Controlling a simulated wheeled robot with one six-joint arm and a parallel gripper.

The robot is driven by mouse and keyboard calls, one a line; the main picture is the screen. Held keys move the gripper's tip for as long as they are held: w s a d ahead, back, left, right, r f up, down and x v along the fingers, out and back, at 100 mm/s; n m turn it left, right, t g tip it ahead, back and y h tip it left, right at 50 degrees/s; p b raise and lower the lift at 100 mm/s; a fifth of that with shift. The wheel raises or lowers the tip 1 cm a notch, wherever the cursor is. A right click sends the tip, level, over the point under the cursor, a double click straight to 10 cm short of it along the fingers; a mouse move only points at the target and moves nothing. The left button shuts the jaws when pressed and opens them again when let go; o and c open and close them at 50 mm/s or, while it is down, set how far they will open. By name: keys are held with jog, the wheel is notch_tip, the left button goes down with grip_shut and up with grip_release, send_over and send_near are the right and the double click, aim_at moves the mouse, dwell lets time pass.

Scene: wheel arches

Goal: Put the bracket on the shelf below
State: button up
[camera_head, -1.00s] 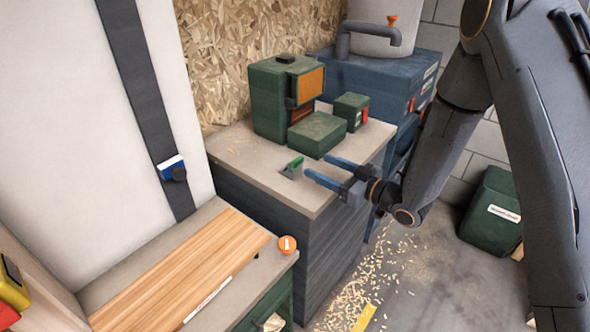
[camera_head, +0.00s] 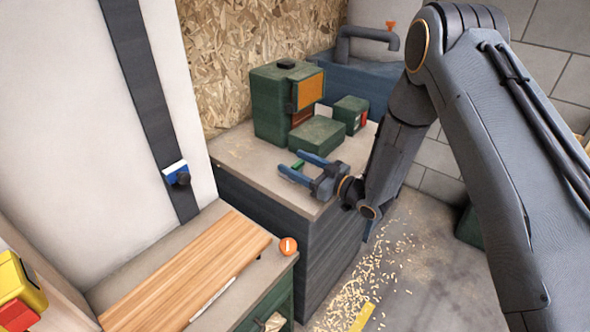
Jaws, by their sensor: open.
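A small green piece, likely the bracket (camera_head: 298,164), is on the grey-topped cabinet (camera_head: 240,148) near its front edge. Its lower part is hidden behind my gripper, so I cannot tell its full shape. My gripper (camera_head: 293,163) is open, with its two blue fingers pointing left over the cabinet top. The green piece shows between the fingers, and I cannot tell whether they touch it. A dark opening in the green unit under the wooden-topped bench (camera_head: 283,295) shows at the bottom, with something pale in it.
A green machine with an orange panel (camera_head: 290,105), a green box (camera_head: 316,137) and a smaller green box (camera_head: 350,114) stand behind my gripper. Wood chips (camera_head: 360,285) litter the floor.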

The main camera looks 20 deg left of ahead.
jog(key=c, duration=1.3)
jog(key=shift+r, duration=0.1)
